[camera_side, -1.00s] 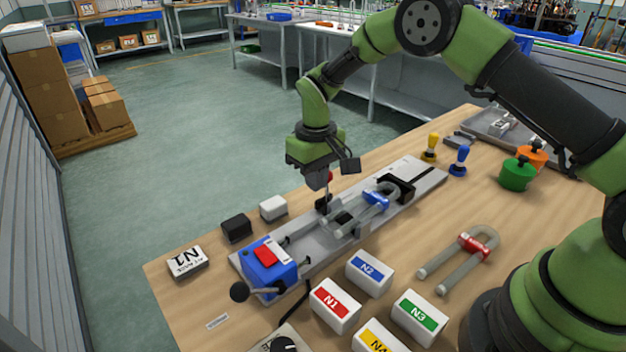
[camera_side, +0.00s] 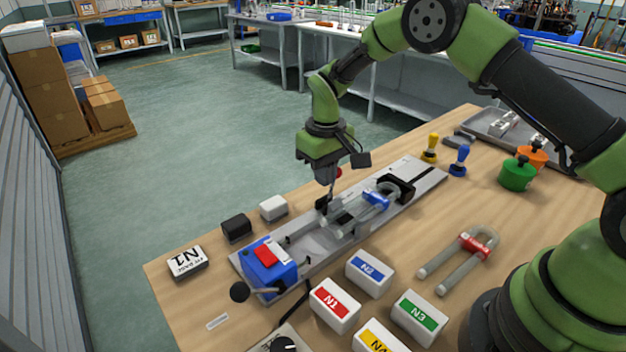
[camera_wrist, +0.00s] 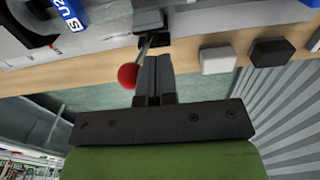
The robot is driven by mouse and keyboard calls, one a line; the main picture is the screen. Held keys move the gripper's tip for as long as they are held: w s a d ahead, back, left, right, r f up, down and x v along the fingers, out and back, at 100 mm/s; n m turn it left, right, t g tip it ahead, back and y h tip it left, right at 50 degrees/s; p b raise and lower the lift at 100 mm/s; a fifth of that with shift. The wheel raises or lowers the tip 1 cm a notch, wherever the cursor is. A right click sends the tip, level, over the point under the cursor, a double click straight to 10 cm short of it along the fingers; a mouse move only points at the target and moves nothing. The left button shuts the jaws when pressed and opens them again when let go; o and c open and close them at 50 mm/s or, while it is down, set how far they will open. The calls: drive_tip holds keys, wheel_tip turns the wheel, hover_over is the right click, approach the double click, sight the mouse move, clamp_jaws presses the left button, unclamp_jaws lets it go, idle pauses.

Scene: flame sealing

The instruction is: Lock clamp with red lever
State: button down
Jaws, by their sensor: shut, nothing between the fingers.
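The clamp's lever, a thin metal rod with a red ball (camera_wrist: 127,76), shows in the wrist view beside my fingers; the rod runs up to a dark clamp block (camera_wrist: 154,41). In the side view the red ball (camera_side: 338,173) is partly hidden behind my gripper (camera_side: 327,192). My gripper is shut and empty, with its fingers (camera_wrist: 153,65) close against the lever rod; I cannot tell whether they touch. The clamp is on the grey rail (camera_side: 313,245), next to a glass U-tube with a blue label (camera_side: 376,199).
A blue burner unit (camera_side: 269,267) with a black knob stands at the rail's near left end. A black block (camera_side: 236,228) and a white block (camera_side: 273,208) sit beside the rail. A red-labelled U-tube (camera_side: 470,245) and several coloured-label boxes (camera_side: 370,273) occupy the right side.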

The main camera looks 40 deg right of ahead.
drive_tip(key=shift+a, duration=0.5)
wheel_tip(320, 180, up, 8)
idle(0.9)
drive_tip(key=shift+r, duration=0.1)
drive_tip(key=s+r+m+t+y, duration=0.1)
drive_tip(key=s+r+m+t, duration=0.15)
drive_tip(key=s+r, duration=0.95)
drive_tip(key=s+r+t, duration=0.1)
drive_tip(key=s+t, duration=0.1)
drive_tip(key=s, duration=0.5)
drive_tip(key=s+r+m+t+y, duration=0.1)
drive_tip(key=s+r+t, duration=0.1)
drive_tip(key=s, duration=0.5)
drive_tip(key=shift+a+t, duration=0.35)
